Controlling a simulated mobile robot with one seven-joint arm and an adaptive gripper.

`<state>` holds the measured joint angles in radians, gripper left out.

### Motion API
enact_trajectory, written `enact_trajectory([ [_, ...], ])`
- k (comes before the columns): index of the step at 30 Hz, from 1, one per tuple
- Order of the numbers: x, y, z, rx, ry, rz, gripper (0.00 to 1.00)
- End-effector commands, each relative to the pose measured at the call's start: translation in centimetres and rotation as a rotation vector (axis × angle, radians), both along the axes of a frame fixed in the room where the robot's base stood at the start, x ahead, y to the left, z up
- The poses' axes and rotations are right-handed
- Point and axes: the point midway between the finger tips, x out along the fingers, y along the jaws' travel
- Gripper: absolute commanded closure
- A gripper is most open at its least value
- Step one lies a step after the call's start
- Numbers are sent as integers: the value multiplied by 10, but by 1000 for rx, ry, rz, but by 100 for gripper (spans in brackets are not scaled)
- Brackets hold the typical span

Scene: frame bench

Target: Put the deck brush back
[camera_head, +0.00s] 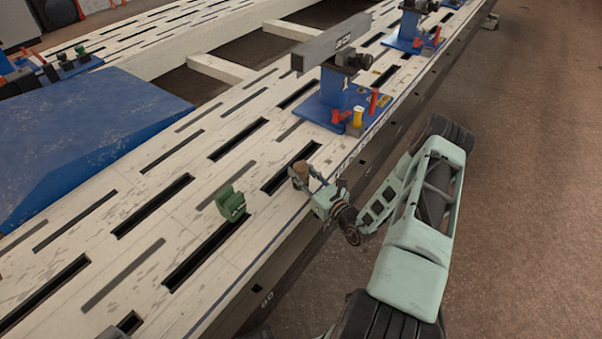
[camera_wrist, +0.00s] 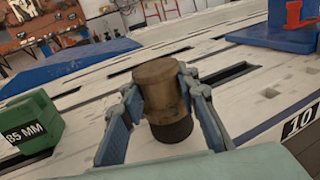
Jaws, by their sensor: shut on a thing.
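The deck brush (camera_head: 300,169) is a short upright cylinder with a brown top and a dark lower band. My gripper (camera_head: 304,179) is shut on it near the bench's front edge. In the wrist view the brush (camera_wrist: 160,92) sits between the two blue-padded fingers, one on each side. Its foot is low over or on the white slotted bench top (camera_head: 150,215); I cannot tell whether it touches.
A green block (camera_head: 231,204), marked 85 MM in the wrist view (camera_wrist: 32,127), stands left of my gripper. A blue clamp stand (camera_head: 338,100) with red and yellow parts is behind it. A blue sloped plate (camera_head: 85,135) lies at the left. Dark slots cut the bench.

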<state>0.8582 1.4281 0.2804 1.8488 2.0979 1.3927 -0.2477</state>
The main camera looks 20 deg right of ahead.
Motion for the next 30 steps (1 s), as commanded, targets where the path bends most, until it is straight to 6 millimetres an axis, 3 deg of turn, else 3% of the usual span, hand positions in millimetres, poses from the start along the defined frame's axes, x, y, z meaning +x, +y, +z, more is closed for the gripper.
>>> enact_trajectory([
  [6, 0, 0, -5, 0, 0, 0, 99],
  [7, 0, 0, -4, 0, 1, 0, 68],
  [11, 0, 0, -3, 0, 1, 0, 54],
  [22, -1, 0, 3, -1, 1, 0, 54],
  [30, -51, -15, 2, 1, 4, -4, 54],
])
